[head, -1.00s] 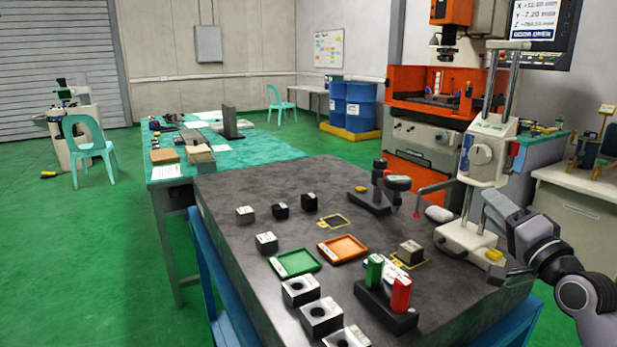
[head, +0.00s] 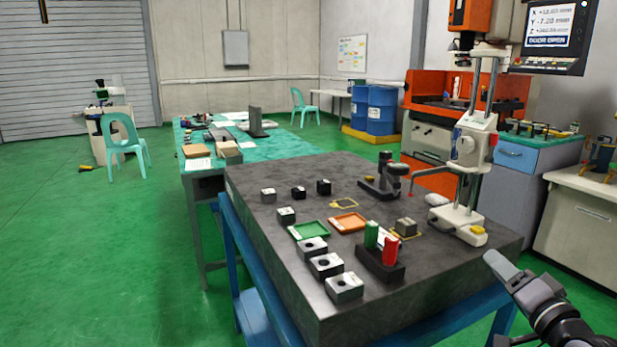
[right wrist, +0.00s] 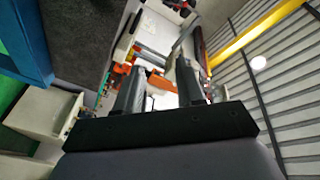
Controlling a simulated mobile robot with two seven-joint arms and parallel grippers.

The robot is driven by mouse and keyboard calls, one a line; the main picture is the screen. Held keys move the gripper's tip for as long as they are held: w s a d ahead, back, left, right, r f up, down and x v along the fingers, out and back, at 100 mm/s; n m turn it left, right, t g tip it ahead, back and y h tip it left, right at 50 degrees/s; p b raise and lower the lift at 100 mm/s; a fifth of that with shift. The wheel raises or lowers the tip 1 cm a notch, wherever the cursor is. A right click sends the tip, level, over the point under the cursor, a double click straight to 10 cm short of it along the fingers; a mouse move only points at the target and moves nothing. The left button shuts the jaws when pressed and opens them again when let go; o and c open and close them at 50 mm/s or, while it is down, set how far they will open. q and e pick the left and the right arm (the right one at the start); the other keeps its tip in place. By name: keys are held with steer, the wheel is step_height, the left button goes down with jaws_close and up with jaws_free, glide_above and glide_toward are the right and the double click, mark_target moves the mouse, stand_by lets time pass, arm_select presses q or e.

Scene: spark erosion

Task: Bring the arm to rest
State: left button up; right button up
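My right gripper (head: 496,302) is at the lower right of the head view, beyond the near right corner of the dark stone-topped bench (head: 300,262). It is clear of the bench and the things on it. In the right wrist view my right gripper (right wrist: 158,78) has its two dark fingers apart, with only background between them. It is empty. My left gripper is not in view.
The bench carries several metal blocks (head: 345,287), a green tray (head: 309,231), an orange tray (head: 348,222), a holder with green and red cylinders (head: 390,250), and a height gauge (head: 466,150). Green floor lies open at left.

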steer(key=s+a+f+n+g, duration=0.25)
steer(key=s+a+f, duration=0.2)
steer(key=f, duration=0.55)
steer(key=s+a+f+n+g, duration=0.2)
steer(key=s+a+f+n, duration=0.15)
steer(key=s+f, duration=0.4)
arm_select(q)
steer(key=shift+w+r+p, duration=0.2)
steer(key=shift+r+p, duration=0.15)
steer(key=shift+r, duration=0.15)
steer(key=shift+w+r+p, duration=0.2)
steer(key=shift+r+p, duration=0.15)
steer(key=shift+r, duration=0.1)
arm_select(e)
steer(key=s+a+f+n+g, duration=0.3)
steer(key=s+a+f+n, duration=0.2)
steer(key=s+a+f, duration=0.4)
steer(key=s+f, duration=0.2)
steer(key=s, duration=0.2)
steer(key=shift+s+f+y, duration=0.3)
steer(key=shift+s, duration=0.1)
